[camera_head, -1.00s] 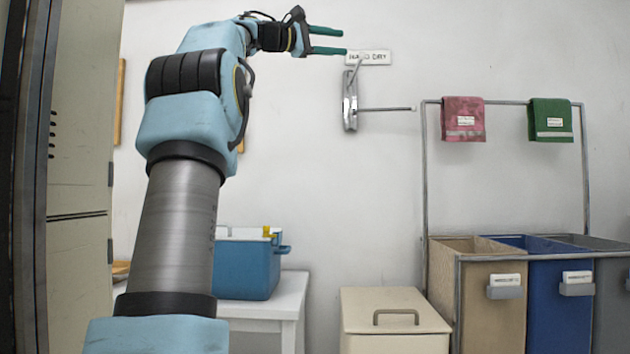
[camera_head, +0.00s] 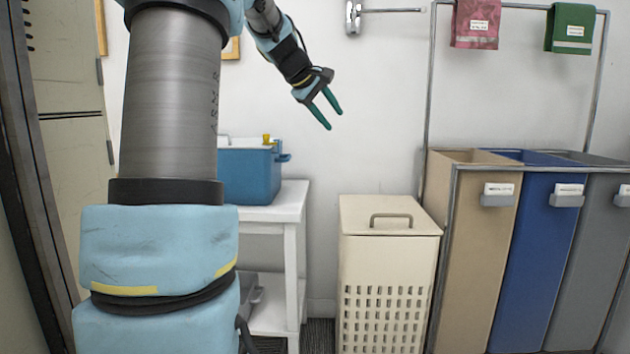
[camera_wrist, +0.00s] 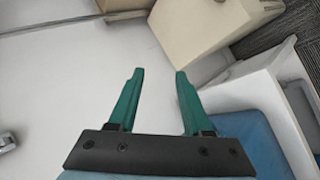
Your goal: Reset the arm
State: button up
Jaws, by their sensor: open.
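My gripper (camera_head: 331,108) has two green fingers and is at the end of my light-blue arm, in the upper middle of the head view. It points down and to the right, in front of the white wall. The fingers are spread apart with nothing between them. In the wrist view my gripper (camera_wrist: 158,75) is also open and empty, with the wall and cream and white furniture beyond it.
A blue box (camera_head: 247,174) stands on a white table (camera_head: 290,205). A cream hamper (camera_head: 388,255) stands right of it. Tan (camera_head: 480,250), blue (camera_head: 540,250) and grey bins (camera_head: 597,250) stand at the right, with a red towel (camera_head: 476,22) and green towel (camera_head: 570,28) above.

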jog(key=s+a+f+m+g+y, duration=0.2)
jog(key=s+a+f+m, duration=0.1)
jog(key=s+f, duration=0.7)
jog(key=s+a+f+m+g+y, duration=0.2)
jog(key=s+a+f, duration=0.2)
jog(key=s+f, duration=0.6)
jog(key=s+a+f+m+g+y, duration=0.1)
jog(key=s+a+f+m+y, duration=0.15)
jog(key=s+f, duration=0.75)
notch_tip(320, 180, up, 31)
jog(key=a+p, duration=0.1)
jog(key=p, duration=3.1)
jog(key=shift+w+m+g, duration=0.2)
jog(key=shift+m+g, duration=0.1)
jog(key=shift+m, duration=0.15)
